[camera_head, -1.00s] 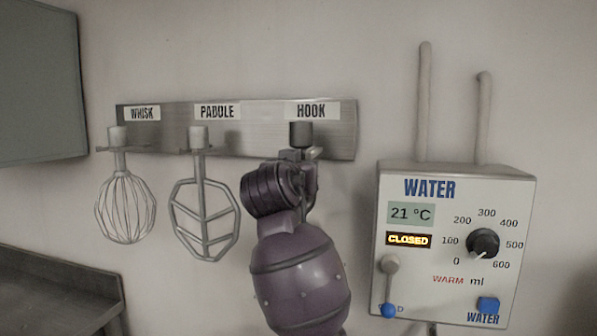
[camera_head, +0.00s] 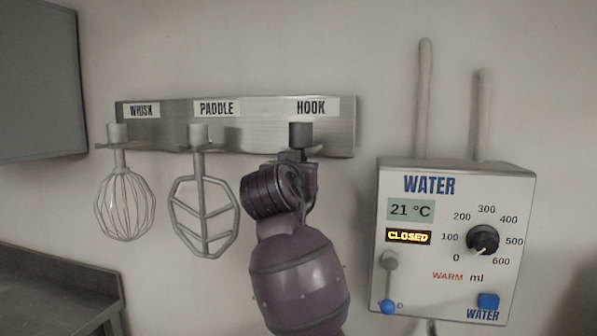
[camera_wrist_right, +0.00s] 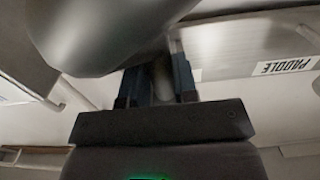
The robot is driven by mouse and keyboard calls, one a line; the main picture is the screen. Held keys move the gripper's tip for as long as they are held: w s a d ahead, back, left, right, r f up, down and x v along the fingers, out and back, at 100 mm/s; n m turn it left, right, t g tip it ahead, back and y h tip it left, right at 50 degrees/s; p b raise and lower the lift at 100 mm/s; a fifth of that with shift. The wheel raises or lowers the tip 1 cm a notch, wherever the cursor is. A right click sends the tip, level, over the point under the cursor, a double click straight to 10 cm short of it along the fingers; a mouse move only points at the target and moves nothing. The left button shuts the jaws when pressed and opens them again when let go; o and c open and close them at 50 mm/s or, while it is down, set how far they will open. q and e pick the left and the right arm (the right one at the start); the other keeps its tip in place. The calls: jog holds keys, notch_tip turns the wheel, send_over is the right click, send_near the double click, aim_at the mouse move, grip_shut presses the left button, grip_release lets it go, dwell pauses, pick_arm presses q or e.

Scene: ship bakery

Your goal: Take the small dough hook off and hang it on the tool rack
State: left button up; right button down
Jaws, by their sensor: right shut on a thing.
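My right gripper (camera_head: 298,157) is at the rack position under the HOOK label, at the end of my purple arm. It is shut on the small dough hook, whose dark top collar (camera_head: 301,134) shows just above the jaws. The arm hides the rest of the hook in the head view. In the right wrist view, the fingers of my right gripper (camera_wrist_right: 157,82) close around the hook's shaft (camera_wrist_right: 163,78), and a large grey curved shape fills the upper left. The metal tool rack (camera_head: 262,138) is on the wall. I cannot tell whether the hook rests in its holder. My left gripper is out of view.
A wire whisk (camera_head: 125,205) and a flat paddle (camera_head: 203,215) hang on the rack to the left of my arm. A water dispenser (camera_head: 450,255) with two pipes is on the wall at right. A metal counter (camera_head: 60,290) is at lower left.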

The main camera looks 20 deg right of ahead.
dwell(0.3)
jog(key=c, duration=0.8)
grip_release()
jog(key=shift+s, duration=0.1)
jog(key=shift+f, duration=0.15)
